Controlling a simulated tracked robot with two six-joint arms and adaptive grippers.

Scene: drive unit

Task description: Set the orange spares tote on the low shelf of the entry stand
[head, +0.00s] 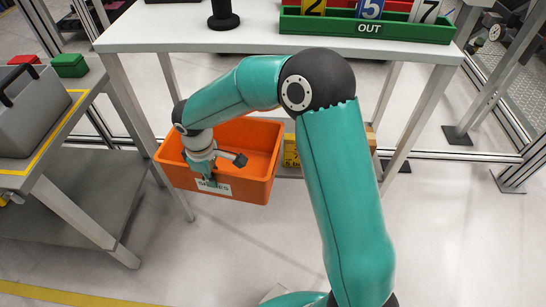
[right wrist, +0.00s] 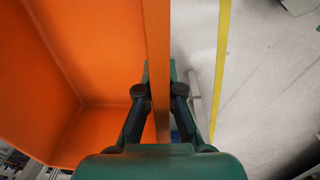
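The orange spares tote (head: 235,137) is below the front edge of the white table, open side up, with a white label on its near wall. My right gripper (head: 211,178) is at that near wall. In the right wrist view my right gripper (right wrist: 159,88) has one finger inside and one outside the tote wall (right wrist: 157,40), both pressed close to it. Floor shows below the tote, which appears held up. A grey stand at the left has a bare low shelf (head: 75,190); no sign names it. My left gripper is not in view.
The white table (head: 250,40) carries a green OUT rack (head: 365,26) and a black post (head: 223,15). Its legs stand near the tote. A yellow box (head: 291,150) is behind the tote. A grey case (head: 30,110) sits on the grey stand's top. The front floor is clear.

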